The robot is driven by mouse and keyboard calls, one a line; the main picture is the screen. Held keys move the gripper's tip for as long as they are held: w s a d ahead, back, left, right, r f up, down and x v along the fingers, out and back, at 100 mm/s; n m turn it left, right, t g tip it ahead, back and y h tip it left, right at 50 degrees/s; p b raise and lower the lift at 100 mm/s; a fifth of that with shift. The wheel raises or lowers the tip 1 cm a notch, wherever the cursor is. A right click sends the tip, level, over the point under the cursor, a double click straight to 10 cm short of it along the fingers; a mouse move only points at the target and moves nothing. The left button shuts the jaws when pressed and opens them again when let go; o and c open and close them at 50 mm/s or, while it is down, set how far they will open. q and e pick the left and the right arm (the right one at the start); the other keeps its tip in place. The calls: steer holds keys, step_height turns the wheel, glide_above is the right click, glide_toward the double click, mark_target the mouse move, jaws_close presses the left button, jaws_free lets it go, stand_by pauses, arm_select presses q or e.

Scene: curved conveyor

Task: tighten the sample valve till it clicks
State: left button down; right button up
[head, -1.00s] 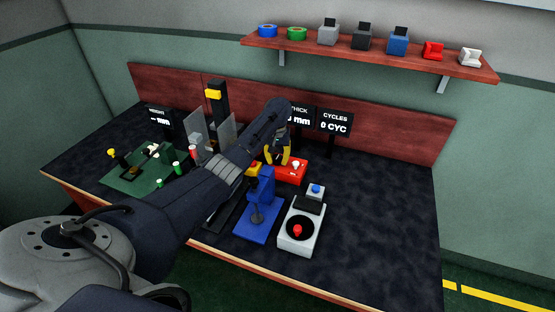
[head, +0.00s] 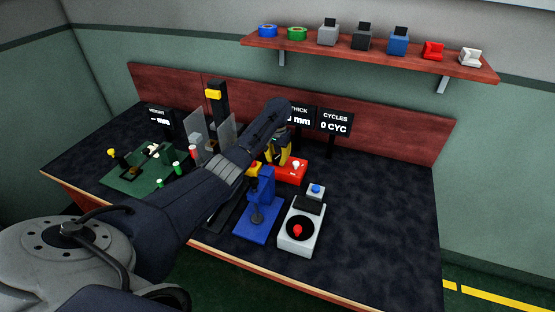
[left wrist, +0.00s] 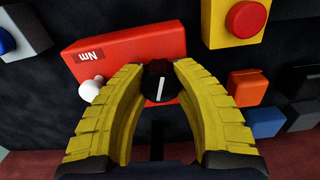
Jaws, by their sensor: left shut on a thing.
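A red block (head: 292,172) marked "Nm" stands on the dark bench; it also shows in the left wrist view (left wrist: 120,52). A black round knob (left wrist: 157,84) with a white line on top sits at the block's edge in the wrist view. My left gripper (head: 279,160) reaches down at the block. Its two curved yellow fingers (left wrist: 158,80) are shut on the black knob, one tip on each side. The white line is tilted slightly from upright. A white rounded piece (left wrist: 91,90) on the block is just outside the left finger. The knob is hidden in the head view.
A blue press-like stand (head: 262,205) and a white unit with a red knob (head: 298,240) stand in front. A box with a red button (left wrist: 243,20) is close by. A green board (head: 140,175) lies left. The bench's right side is clear.

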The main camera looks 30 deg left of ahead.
mark_target(277, 157)
arm_select(q)
steer(key=m, duration=0.4)
steer(key=shift+f, duration=0.1)
steer(key=shift+m, duration=2.1)
steer(key=c, duration=0.9)
jaws_free()
step_height(277, 157, up, 12)
